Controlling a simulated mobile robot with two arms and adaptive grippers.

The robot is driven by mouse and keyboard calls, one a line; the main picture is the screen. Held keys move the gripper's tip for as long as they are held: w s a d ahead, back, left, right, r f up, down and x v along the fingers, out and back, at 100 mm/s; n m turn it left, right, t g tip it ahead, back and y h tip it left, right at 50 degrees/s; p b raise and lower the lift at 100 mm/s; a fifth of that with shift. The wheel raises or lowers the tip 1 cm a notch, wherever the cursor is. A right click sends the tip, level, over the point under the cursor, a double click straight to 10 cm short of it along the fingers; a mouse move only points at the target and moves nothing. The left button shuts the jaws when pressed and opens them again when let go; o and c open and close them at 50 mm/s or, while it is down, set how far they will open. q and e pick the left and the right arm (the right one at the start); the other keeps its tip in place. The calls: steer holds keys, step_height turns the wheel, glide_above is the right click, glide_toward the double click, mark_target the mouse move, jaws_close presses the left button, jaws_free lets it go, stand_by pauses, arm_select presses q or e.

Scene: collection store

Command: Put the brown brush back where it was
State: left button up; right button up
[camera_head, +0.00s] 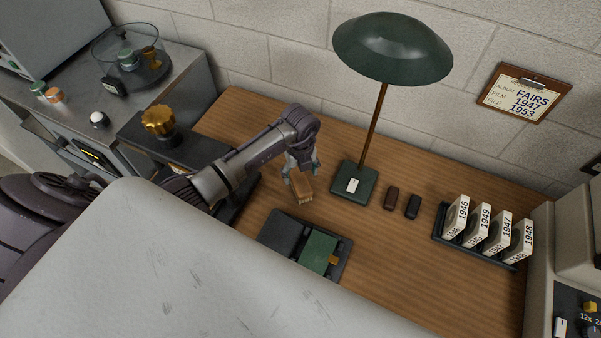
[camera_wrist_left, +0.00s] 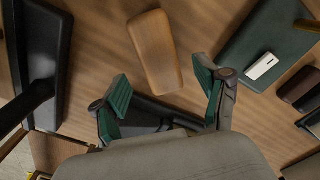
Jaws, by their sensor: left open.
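The brown brush (camera_head: 302,188) is on the wooden desk, left of the green lamp's base, with pale bristles showing along its lower edge. My left gripper (camera_head: 300,166) is just above and behind it in the head view, open. In the left wrist view the brush (camera_wrist_left: 155,50) lies just beyond the two spread green fingertips (camera_wrist_left: 163,88). No finger is closed on it, and I cannot tell whether one touches it. My right gripper is in neither view.
A green desk lamp (camera_head: 355,184) stands right of the brush. A dark tray (camera_head: 343,262) with a green block lies in front. Two small dark objects (camera_head: 401,202) and a rack of year-marked boxes (camera_head: 473,250) are further right. Bare desk lies between tray and rack.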

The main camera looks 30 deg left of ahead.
mark_target(300, 181)
arm_select(q)
step_height(300, 181, up, 6)
steer(key=p, duration=0.4)
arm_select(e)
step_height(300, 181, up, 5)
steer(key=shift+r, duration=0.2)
arm_select(q)
steer(key=shift+r, duration=0.1)
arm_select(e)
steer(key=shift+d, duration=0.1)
